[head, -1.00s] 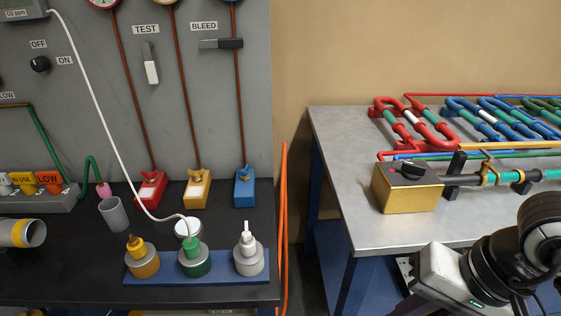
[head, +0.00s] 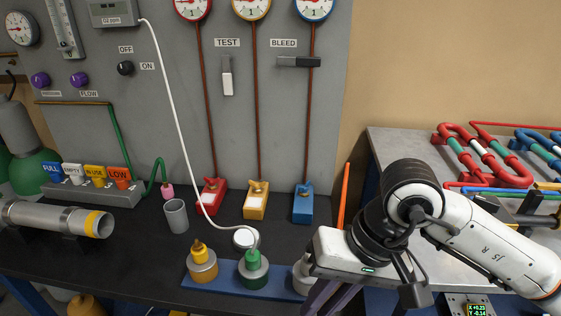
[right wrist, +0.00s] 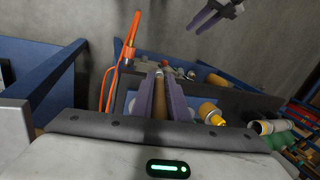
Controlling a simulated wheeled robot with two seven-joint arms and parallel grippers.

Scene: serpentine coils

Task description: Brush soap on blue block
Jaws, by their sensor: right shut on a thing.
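The blue block (head: 302,203) stands on the dark bench at the foot of the blue gauge's pipe. In front, a blue strip (head: 225,284) holds a yellow-topped pot (head: 202,268), a green-topped pot (head: 253,268) and a grey pot (head: 300,280), mostly hidden by my right arm. My right gripper (head: 318,300) is over the strip's right end, in front of the blue block. In the right wrist view its fingers (right wrist: 160,105) are shut on a brown, stick-like thing (right wrist: 160,100); its far end is unclear. My left gripper (right wrist: 218,14) shows partly at the top of that view.
Red (head: 211,196) and yellow (head: 257,200) blocks stand left of the blue one.

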